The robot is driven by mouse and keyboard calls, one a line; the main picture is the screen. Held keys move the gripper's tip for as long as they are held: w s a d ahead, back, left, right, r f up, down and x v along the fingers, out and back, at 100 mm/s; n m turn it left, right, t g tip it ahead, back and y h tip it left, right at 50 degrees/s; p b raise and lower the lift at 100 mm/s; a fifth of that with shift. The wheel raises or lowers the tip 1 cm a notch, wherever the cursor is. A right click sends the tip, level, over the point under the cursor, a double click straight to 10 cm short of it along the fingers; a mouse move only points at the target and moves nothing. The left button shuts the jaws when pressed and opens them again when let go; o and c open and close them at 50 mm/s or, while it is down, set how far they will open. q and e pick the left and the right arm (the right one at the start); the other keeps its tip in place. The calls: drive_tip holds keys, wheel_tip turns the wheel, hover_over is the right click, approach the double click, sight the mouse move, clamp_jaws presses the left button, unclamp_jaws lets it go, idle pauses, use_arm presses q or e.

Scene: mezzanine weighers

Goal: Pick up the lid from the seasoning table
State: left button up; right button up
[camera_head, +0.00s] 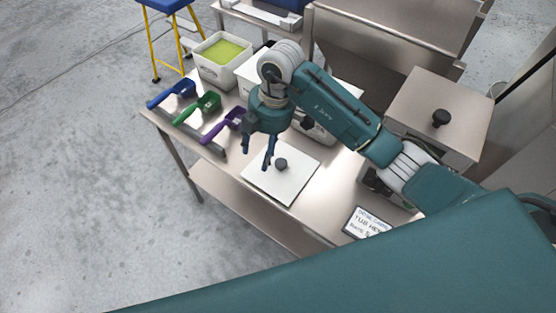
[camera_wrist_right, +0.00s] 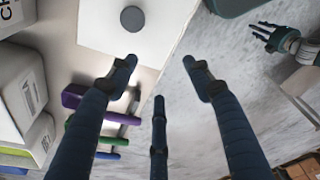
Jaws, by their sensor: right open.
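The lid (camera_head: 292,184) is a flat white square with a round dark knob (camera_head: 281,164). It lies on the steel seasoning table (camera_head: 229,185), close to the front edge. In the right wrist view the lid (camera_wrist_right: 105,30) is at the top, with its knob (camera_wrist_right: 132,18) beyond the fingertips. My right gripper (camera_head: 257,157) is open and empty, above the lid's left side and apart from the knob. Its spread fingers (camera_wrist_right: 160,75) show in the wrist view. A second hand, which looks like my left gripper (camera_wrist_right: 272,38), shows small at the upper right there; its opening is unclear.
Blue (camera_head: 171,93), green (camera_head: 197,108) and purple (camera_head: 223,125) scoops lie left of the lid. A white tub with green contents (camera_head: 222,58) stands behind them. A small sign (camera_head: 366,223) and a steel box with a black knob (camera_head: 437,105) are to the right.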

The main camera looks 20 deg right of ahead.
drive_tip(key=d, duration=0.1)
drive_tip(key=d+m+h, duration=0.1)
drive_tip(key=d, duration=0.1)
drive_tip(key=d+h, duration=0.1)
drive_tip(key=shift+w+d+r, duration=0.1)
drive_tip(key=shift+w+d, duration=0.2)
drive_tip(key=shift+w, duration=0.05)
drive_tip(key=p, duration=0.1)
hover_over(281, 162)
drive_tip(key=f, duration=0.4)
drive_tip(key=shift+s+a+f, duration=0.2)
drive_tip(key=shift+a+f, duration=0.05)
drive_tip(key=shift+a, duration=0.05)
drive_tip(key=f, duration=0.1)
drive_tip(key=f+p, duration=0.1)
drive_tip(key=f, duration=0.1)
drive_tip(key=f+p, duration=0.1)
drive_tip(key=shift+w+d+f, duration=0.15)
drive_tip(key=shift+d+f, duration=0.1)
drive_tip(key=shift+f, duration=0.65)
clamp_jaws()
